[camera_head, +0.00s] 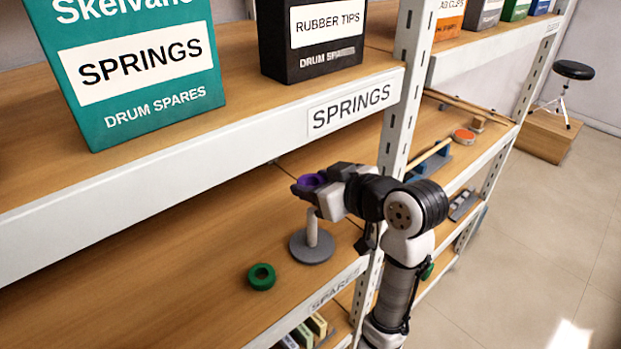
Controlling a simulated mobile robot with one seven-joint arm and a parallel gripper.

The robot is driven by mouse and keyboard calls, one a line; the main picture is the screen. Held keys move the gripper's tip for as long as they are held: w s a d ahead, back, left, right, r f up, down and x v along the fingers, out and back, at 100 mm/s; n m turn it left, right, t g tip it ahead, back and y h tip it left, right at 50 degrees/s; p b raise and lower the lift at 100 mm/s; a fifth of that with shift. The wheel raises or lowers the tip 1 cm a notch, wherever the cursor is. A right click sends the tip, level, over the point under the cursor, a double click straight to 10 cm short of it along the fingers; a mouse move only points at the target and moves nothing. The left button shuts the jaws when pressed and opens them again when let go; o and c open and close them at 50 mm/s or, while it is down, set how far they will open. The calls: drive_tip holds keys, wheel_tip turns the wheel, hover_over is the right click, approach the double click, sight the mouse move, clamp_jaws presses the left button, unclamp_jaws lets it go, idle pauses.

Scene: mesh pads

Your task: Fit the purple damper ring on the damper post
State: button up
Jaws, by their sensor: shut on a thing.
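The purple damper ring (311,181) is held in my gripper (308,187), whose jaws are shut on it. The damper post (312,230) is a pale upright peg on a round grey base (304,248), standing on the lower wooden shelf. My gripper and the ring are above the post's top in the head view. The gripper hides part of the ring and may cover the very top of the post, so I cannot tell whether ring and post touch or how well they line up.
A green ring (261,276) lies on the lower shelf (150,300), left of the post base. A white shelf upright (397,130) stands close to my arm.

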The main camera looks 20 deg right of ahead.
sight(316, 223)
drive_tip(key=shift+s, duration=0.15)
drive_tip(key=shift+f+b, duration=3.85)
drive_tip(key=shift+f, duration=1.15)
drive_tip(key=o, duration=1)
drive_tip(key=shift+o, duration=0.2)
drive_tip(key=b+v, duration=0.1)
drive_tip(key=v, duration=1.2)
drive_tip(key=shift+s, duration=0.35)
drive_tip(key=shift+d+r, duration=0.1)
drive_tip(key=shift+d, duration=0.05)
